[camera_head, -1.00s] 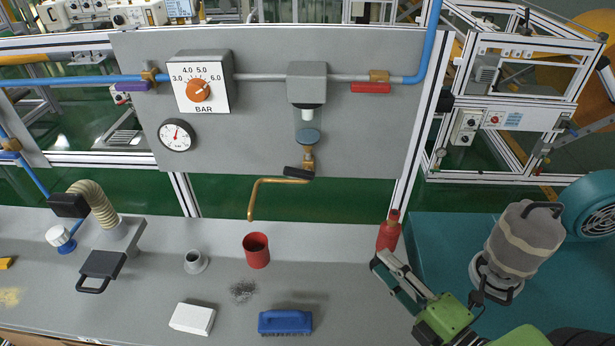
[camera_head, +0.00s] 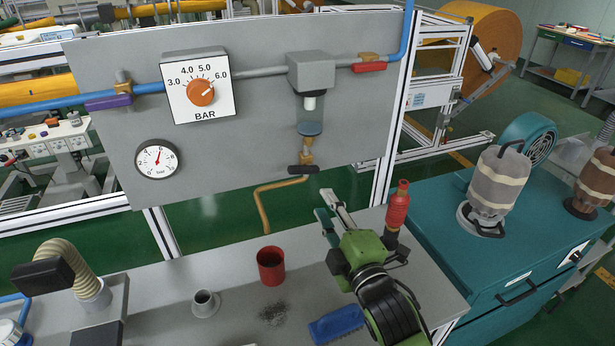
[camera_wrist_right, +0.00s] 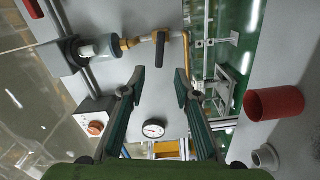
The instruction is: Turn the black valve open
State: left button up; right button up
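The black valve (camera_head: 303,170) is a short black bar handle on a brass fitting below the filter bowl (camera_head: 309,128), on the grey panel. In the head view its handle lies roughly level. My right gripper (camera_head: 326,206) is below it and a little to its right, apart from it. The right wrist view shows the valve handle (camera_wrist_right: 160,50) beyond and between the two spread fingertips (camera_wrist_right: 160,86). That gripper is open and empty. My left gripper is not in view.
A bent brass pipe (camera_head: 263,205) hangs below the valve. A red cup (camera_head: 271,266), a grey funnel-like part (camera_head: 205,304) and a blue brush (camera_head: 336,324) are on the bench. A red bottle (camera_head: 397,208) stands right beside my right gripper.

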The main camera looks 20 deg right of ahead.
aim_at(305, 172)
jog(key=w+p, duration=0.2)
jog(key=w, duration=0.9)
jog(key=shift+w+a, duration=0.15)
jog(key=shift+w, duration=0.1)
jog(key=shift+w+a+p, duration=0.1)
jog(key=shift+w+p, duration=0.2)
jog(key=shift+w, duration=0.45)
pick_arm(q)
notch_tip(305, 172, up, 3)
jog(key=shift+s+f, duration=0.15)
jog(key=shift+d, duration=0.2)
pick_arm(e)
grip_shut()
